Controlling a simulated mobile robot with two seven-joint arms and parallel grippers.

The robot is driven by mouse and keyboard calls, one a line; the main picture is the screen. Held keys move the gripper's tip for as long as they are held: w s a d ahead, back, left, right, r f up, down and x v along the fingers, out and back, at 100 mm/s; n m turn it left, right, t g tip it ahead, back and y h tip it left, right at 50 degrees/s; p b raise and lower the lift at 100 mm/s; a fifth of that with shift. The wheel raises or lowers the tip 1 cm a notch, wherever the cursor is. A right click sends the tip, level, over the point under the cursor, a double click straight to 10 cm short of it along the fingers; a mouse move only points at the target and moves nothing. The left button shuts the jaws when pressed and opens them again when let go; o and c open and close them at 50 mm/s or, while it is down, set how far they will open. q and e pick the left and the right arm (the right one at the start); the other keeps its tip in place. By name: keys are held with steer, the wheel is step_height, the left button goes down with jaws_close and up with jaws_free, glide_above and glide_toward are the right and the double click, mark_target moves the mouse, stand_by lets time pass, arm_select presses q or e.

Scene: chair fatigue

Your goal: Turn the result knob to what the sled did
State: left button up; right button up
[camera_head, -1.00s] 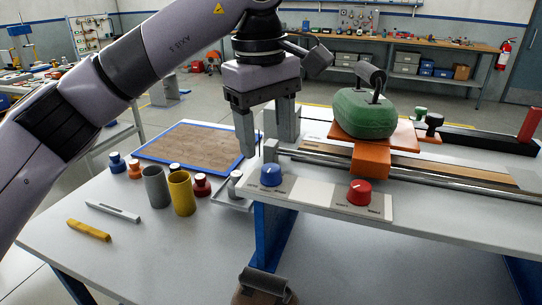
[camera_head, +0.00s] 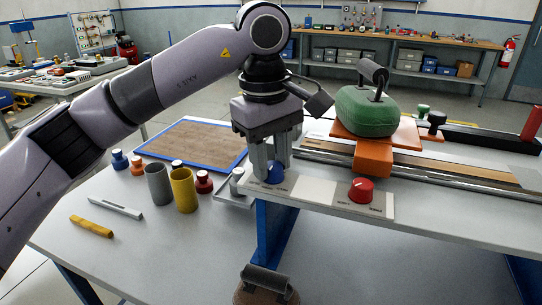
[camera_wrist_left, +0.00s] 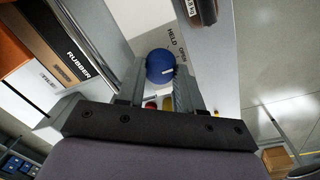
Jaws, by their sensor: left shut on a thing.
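The blue knob (camera_head: 275,174) sits at the left end of the labelled panel on the table's front edge. In the wrist view, the blue knob (camera_wrist_left: 158,64) has a small pale mark, with the words HELD and OPEN beside it. My left gripper (camera_head: 270,177) points down with its fingers on either side of this knob, shut on it. The red knob (camera_head: 360,190) stands apart to the right on the same panel; its labels are too small to read. The orange sled (camera_head: 372,158) sits on the rail and carries a green weight (camera_head: 364,112) with a dark handle.
A yellow cup (camera_head: 184,190) and a grey cup (camera_head: 158,184) stand left of my gripper, with small coloured weights behind. A blue-edged wooden board (camera_head: 192,140) lies at the back left. A brown handled weight (camera_head: 266,292) is low in front of the table.

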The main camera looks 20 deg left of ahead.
mark_target(269, 164)
arm_select(q)
steer(key=shift+m, duration=0.3)
steer(key=m+p, duration=0.1)
steer(key=m, duration=0.2)
steer(key=shift+m, duration=0.3)
steer(key=shift+w+m+p, duration=0.15)
steer(key=shift+m+p, duration=0.15)
steer(key=shift+m, duration=2)
steer(key=shift+r, duration=0.1)
steer(key=o, duration=1)
steer(key=shift+o, duration=0.2)
steer(key=r, duration=0.7)
steer(key=shift+a, duration=0.2)
